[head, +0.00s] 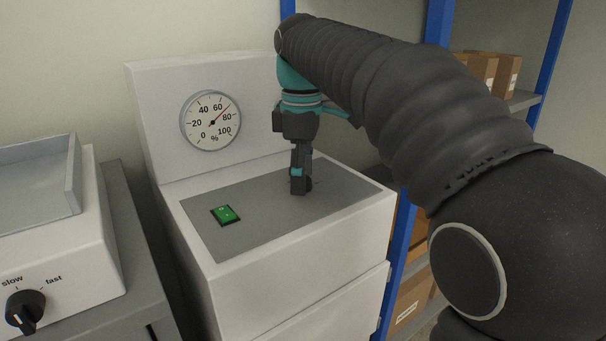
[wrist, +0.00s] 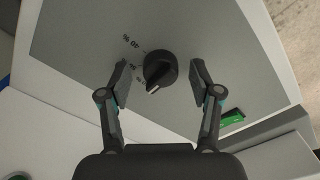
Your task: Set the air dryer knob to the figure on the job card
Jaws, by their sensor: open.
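The air dryer (head: 290,245) is a white cabinet with a grey top panel. Its black knob (wrist: 160,68) shows in the wrist view, with a pale pointer line and small printed figures beside it, too blurred to read surely. My gripper (wrist: 160,80) is open, with one finger on each side of the knob and a gap at both sides. In the head view my gripper (head: 300,185) points down at the panel and hides the knob. A round gauge (head: 211,121) marked 0 to 100 % has its red needle between 60 and 80. No job card shows.
A green rocker switch (head: 225,214) sits on the panel, left of my gripper; it also shows in the wrist view (wrist: 232,118). A white machine with a slow-fast knob (head: 25,308) stands at the left. Blue shelving (head: 398,270) with cardboard boxes (head: 478,68) stands close at the right.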

